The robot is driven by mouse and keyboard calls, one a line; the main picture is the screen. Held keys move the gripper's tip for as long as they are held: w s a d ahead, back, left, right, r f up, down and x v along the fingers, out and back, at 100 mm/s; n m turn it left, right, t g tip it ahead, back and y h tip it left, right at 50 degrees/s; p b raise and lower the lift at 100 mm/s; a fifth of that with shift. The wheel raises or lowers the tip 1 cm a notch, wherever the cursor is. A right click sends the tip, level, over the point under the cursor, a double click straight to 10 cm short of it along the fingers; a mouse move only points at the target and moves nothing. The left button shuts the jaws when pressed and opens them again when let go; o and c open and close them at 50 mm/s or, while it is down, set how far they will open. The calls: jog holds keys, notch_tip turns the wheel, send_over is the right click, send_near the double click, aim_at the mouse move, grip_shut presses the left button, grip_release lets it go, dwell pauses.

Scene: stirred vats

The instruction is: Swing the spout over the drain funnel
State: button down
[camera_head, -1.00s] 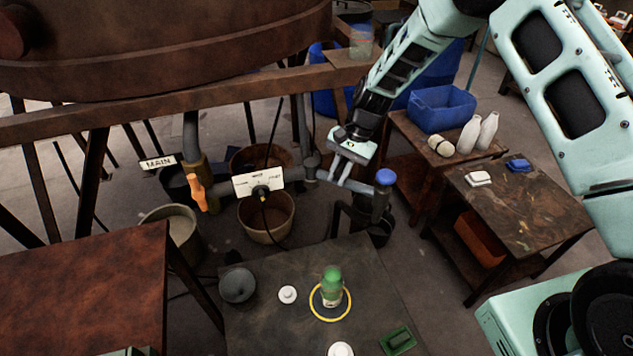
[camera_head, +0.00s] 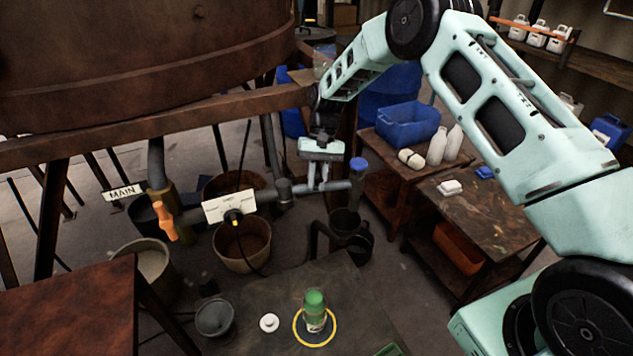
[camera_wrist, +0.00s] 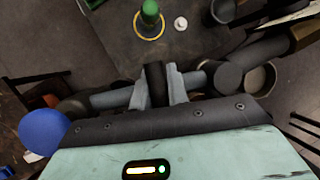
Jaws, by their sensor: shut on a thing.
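The spout (camera_head: 337,186) is a grey horizontal pipe that runs right from a grey joint (camera_head: 284,190) and ends under a blue cap (camera_head: 358,164). My gripper (camera_head: 320,184) is shut on the spout between joint and cap. In the wrist view my gripper (camera_wrist: 160,88) straddles a dark band on the pipe, and the blue cap (camera_wrist: 43,131) is at left. A dark grey funnel-shaped vessel (camera_head: 214,317) is at the table's left edge. A black vessel (camera_head: 351,232) stands lower, below the spout's end. I cannot tell for sure which is the drain funnel.
The front table (camera_head: 270,335) holds a green-capped bottle (camera_head: 315,312) in a yellow ring and a white disc (camera_head: 269,322). The rusty vat (camera_head: 150,60) and its beam hang above. An orange handle (camera_head: 164,214) is on the left pipe. A blue bin (camera_head: 408,125) sits on the right bench.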

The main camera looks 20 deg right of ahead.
dwell(0.3)
jog(key=c, duration=1.4)
grip_release()
jog(key=shift+o, duration=0.2)
jog(key=shift+b+v, duration=0.9)
jog(key=shift+v, duration=2.9)
